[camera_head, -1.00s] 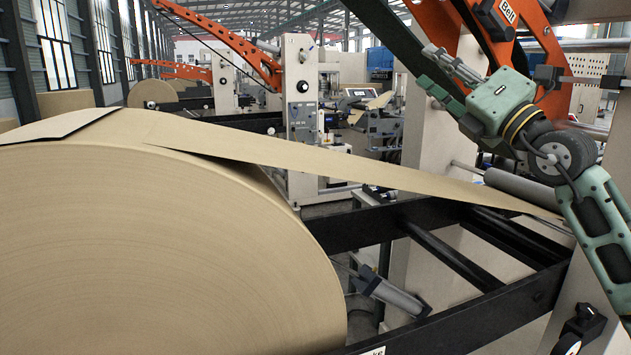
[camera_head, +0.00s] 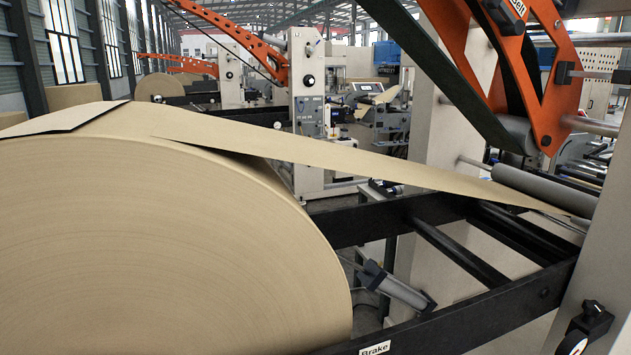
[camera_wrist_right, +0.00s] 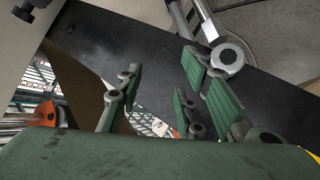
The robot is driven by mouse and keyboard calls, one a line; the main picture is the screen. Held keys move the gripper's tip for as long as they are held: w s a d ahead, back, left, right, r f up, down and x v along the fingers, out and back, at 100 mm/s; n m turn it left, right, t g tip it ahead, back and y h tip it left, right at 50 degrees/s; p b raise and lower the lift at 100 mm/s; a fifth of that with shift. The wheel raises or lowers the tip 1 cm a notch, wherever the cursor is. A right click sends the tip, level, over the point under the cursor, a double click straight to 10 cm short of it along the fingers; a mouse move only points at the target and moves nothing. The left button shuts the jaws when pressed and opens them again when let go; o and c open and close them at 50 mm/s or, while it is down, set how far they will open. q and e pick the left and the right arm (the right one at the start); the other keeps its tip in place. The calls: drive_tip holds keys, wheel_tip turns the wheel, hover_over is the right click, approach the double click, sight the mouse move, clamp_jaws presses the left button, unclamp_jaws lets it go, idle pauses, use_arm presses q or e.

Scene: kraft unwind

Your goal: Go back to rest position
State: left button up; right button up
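My right gripper (camera_wrist_right: 168,78) shows in the right wrist view. Its green finger pads stand apart with nothing between them. A dark flat surface and a grey metal part lie beyond the fingers, and I see no contact with them. Neither gripper shows in the head view, and my left gripper is in no frame. In the head view a large kraft roll (camera_head: 170,240) fills the left, with its paper web (camera_head: 370,167) running right to a grey roller (camera_head: 545,190).
A black frame (camera_head: 480,295) with a "Brake" label stands right of the roll. An orange belt arm (camera_head: 527,75) hangs above the web at upper right. A small cylinder (camera_head: 398,287) sits under the frame. Other machines (camera_head: 305,85) stand behind.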

drive_tip(key=s+a+f+g+y, duration=0.25)
drive_tip(key=s+f, duration=0.25)
drive_tip(key=s, duration=0.3)
drive_tip(key=s+a+f+g+y, duration=0.1)
drive_tip(key=s+a+f+g, duration=0.25)
drive_tip(key=s, duration=0.45)
drive_tip(key=s+a+f+g+y, duration=0.1)
drive_tip(key=s+a+f+g, duration=0.15)
drive_tip(key=s+f, duration=0.4)
wheel_tip(320, 180, down, 23)
drive_tip(key=s+g, duration=0.2)
drive_tip(key=s+d+f, duration=0.2)
drive_tip(key=s+f, duration=0.6)
drive_tip(key=f, duration=0.1)
drive_tip(key=s+d+f, duration=0.2)
drive_tip(key=s+f, duration=0.7)
drive_tip(key=shift+s+g, duration=0.2)
drive_tip(key=shift+g, duration=0.15)
drive_tip(key=shift+c, duration=0.4)
